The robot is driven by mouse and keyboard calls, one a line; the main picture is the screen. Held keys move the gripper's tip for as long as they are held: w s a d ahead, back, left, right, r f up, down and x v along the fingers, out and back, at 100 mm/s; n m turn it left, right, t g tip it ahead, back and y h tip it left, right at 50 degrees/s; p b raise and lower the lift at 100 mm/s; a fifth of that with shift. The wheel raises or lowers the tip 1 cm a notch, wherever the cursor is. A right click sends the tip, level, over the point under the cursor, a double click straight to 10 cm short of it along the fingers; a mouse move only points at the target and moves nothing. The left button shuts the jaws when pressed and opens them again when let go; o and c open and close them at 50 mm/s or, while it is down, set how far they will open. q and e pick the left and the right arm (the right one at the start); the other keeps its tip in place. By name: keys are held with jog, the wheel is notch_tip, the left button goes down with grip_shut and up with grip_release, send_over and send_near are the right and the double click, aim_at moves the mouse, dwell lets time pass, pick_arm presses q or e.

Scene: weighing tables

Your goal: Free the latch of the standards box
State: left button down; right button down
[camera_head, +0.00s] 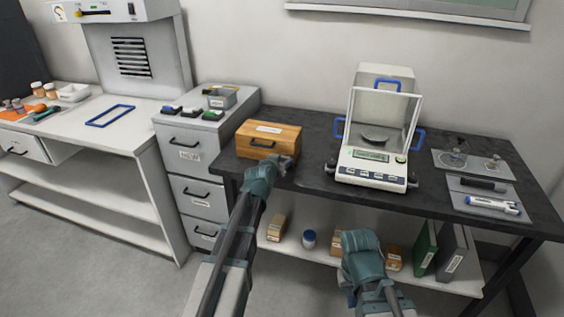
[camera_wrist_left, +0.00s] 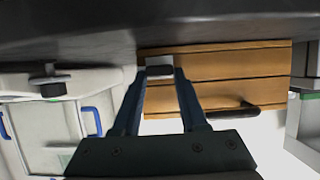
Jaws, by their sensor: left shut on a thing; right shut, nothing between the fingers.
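The wooden standards box (camera_head: 270,139) sits at the left end of the dark table, its lid down, with a white label on top and a dark handle on its front. My left gripper (camera_head: 284,164) is at the front right part of the box. In the left wrist view, where the scene is upside down, the box (camera_wrist_left: 225,67) lies past my left gripper (camera_wrist_left: 160,76), whose fingers are shut on a small grey latch (camera_wrist_left: 159,71) at the box front. The head view hides the latch behind the gripper. My right gripper (camera_head: 348,293) is shut and empty, low before the table.
An analytical balance (camera_head: 371,179) with blue handles stands right of the box on the dark table (camera_head: 317,146). Grey trays (camera_head: 461,184) with small tools lie further right. A grey drawer cabinet (camera_head: 189,154) adjoins on the left. Below, a shelf (camera_head: 293,246) holds small boxes and binders.

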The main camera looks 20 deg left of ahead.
pick_arm(q)
jog(key=shift+a+n+h, duration=0.15)
jog(key=shift+n+h, duration=0.45)
jog(key=shift+n, duration=0.1)
jog(key=shift+c, duration=2.2)
grip_release()
jog(key=p+v, duration=0.5)
jog(key=v, duration=0.9)
jog(key=shift+w, duration=0.1)
